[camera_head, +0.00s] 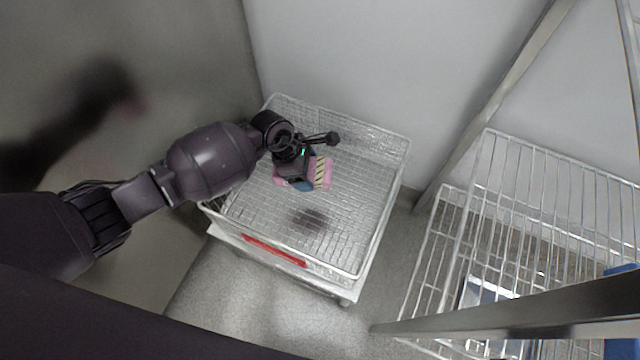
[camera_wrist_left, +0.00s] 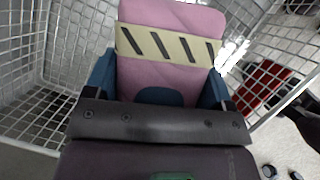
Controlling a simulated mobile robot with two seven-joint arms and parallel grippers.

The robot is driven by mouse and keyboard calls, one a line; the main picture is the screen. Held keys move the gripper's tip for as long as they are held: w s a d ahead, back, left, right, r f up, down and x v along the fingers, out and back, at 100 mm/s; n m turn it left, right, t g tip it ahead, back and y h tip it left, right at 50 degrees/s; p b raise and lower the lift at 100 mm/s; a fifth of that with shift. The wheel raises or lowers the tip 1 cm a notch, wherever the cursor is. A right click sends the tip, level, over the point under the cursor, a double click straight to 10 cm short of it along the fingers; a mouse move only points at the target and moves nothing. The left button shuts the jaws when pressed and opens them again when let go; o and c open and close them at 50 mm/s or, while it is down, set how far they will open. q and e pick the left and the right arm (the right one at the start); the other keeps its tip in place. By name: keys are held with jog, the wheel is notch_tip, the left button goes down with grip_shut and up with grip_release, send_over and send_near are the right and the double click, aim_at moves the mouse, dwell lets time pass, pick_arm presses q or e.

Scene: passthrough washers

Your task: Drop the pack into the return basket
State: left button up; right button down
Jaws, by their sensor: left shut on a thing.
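The pack (camera_head: 326,174) is pink with a cream band of dark diagonal stripes. My left gripper (camera_head: 304,176) is shut on it, and the pack hangs over the inside of the white wire return basket (camera_head: 372,215). In the left wrist view the pack (camera_wrist_left: 165,75) sits between the blue fingers of the gripper (camera_wrist_left: 160,95), with wire walls on both sides. A dark shadow lies on the basket floor below and apart from the pack. The gripper body hides part of the pack. My right gripper is not in view.
The basket has a red strip (camera_head: 274,250) on its front and stands on grey floor by the wall. A wire shelf rack (camera_head: 520,210) with metal posts stands to the right. The basket's floor looks empty.

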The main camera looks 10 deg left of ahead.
pick_arm(q)
jog(key=o, duration=1)
jog(key=shift+o, duration=0.2)
jog(key=shift+a+r, duration=0.1)
jog(key=shift+r, duration=0.1)
jog(key=p+v, duration=0.2)
jog(key=v, duration=0.2)
jog(key=p+v, duration=0.2)
jog(key=v, duration=0.3)
jog(key=shift+w+r+p, duration=0.2)
jog(key=shift+r+p, duration=0.1)
jog(key=shift+p, duration=0.1)
jog(key=shift+s+a+r+p, duration=0.2)
jog(key=shift+a+r+p, duration=0.1)
jog(key=shift+r, duration=0.15)
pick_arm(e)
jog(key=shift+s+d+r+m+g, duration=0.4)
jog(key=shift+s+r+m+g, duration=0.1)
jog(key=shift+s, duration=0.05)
pick_arm(q)
jog(key=shift+f, duration=0.1)
